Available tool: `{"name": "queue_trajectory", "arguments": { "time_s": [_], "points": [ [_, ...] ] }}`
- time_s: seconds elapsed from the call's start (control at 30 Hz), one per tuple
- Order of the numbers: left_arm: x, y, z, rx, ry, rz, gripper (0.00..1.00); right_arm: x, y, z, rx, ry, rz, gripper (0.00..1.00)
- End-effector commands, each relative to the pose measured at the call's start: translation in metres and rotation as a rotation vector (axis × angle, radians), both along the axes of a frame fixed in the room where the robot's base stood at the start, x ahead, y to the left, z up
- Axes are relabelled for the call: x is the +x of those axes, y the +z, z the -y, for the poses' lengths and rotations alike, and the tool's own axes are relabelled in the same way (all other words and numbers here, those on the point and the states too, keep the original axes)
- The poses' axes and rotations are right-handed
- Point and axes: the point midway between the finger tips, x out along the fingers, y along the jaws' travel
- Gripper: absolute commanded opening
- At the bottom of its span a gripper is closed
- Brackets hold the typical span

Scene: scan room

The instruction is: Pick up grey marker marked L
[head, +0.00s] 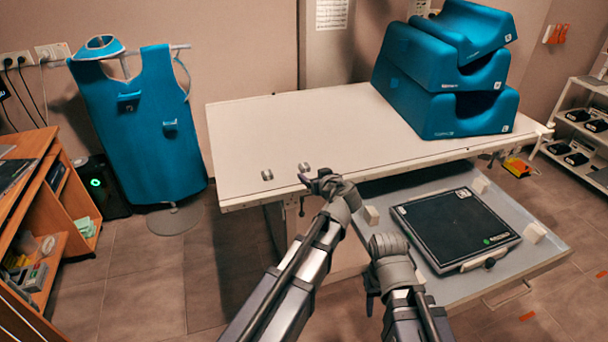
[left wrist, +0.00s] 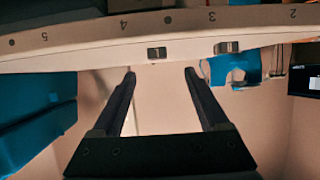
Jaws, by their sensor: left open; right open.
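Two small grey markers lie on the pale table (head: 245,145) near its front edge, one to the left (head: 267,175) and one to the right (head: 305,167). I cannot read a letter on either. The left wrist view shows one marker (left wrist: 157,54) just beyond and between my fingertips and another marker (left wrist: 227,47) to the right, outside them. My left gripper (head: 304,186) is open and empty at the table's front edge, close to the right-hand marker; its fingers also show in the left wrist view (left wrist: 159,73). My right gripper (head: 370,290) is low, away from the markers.
Blue foam blocks (head: 450,75) are stacked at the table's back right. A lower shelf (head: 520,270) with a black flat panel (head: 455,228) juts out to the right. A blue apron (head: 150,130) hangs on a stand at left. The table's middle is clear.

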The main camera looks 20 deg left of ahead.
Motion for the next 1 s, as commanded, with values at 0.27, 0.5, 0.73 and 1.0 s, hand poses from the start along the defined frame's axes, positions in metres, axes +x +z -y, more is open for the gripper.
{"name": "queue_trajectory", "arguments": {
  "time_s": [0.27,0.5,0.73,1.0],
  "points": [
    [0.012,-0.006,-0.007,-0.001,0.002,0.008,0.78,0.0,-0.007,0.0,0.0,0.0,0.0,0.5],
    [0.021,-0.01,-0.014,-0.001,0.001,0.007,0.78,0.0,-0.011,0.0,0.0,0.0,0.0,0.5],
    [0.037,-0.02,-0.022,-0.001,0.003,0.007,0.78,0.0,-0.021,0.0,0.0,0.0,0.0,0.5],
    [0.062,-0.033,-0.038,-0.002,0.003,0.006,0.78,0.0,-0.034,0.0,0.0,0.001,0.0,0.5]
  ]
}}
